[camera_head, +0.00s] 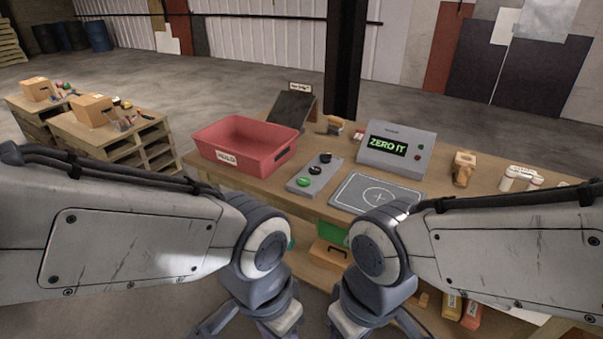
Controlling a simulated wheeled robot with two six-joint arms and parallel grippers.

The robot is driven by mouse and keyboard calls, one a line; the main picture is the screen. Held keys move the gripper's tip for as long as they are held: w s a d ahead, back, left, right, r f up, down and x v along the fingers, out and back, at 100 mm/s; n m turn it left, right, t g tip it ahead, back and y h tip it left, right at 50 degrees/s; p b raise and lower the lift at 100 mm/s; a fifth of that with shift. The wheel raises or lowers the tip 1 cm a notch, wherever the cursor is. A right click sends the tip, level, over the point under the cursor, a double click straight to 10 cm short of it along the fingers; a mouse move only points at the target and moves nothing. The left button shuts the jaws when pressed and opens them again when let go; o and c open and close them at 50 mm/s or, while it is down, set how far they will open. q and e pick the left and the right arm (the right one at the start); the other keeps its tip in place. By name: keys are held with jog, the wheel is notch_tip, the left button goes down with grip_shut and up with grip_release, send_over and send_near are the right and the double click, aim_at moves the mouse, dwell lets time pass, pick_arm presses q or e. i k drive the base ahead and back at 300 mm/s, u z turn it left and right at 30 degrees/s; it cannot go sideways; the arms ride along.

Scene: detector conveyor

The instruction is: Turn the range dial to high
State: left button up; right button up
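A small grey control panel (314,175) lies on the wooden workbench, between the red bin and the square pad. It carries a black knob (325,157) at its far end, a second dark round control (315,169) in the middle and a green round button (303,182) at the near end. The panel's markings are too small to read, so I cannot tell which control is the range dial or where it points. Both my arms reach in from the sides and bend down in front of the bench. Their fingertips are below the picture's lower edge, and neither wrist touches the panel.
A red bin labelled HOLD (243,143) stands left of the panel. A grey box with a screen reading ZERO IT (397,150) stands behind the grey pad (345,196) marked with a circled cross. A wooden block (463,168) and white containers (508,179) stand to the right.

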aim_at(325, 158)
jog(key=u, duration=0.5)
jog(key=i, duration=1.2)
jog(key=z, duration=0.25)
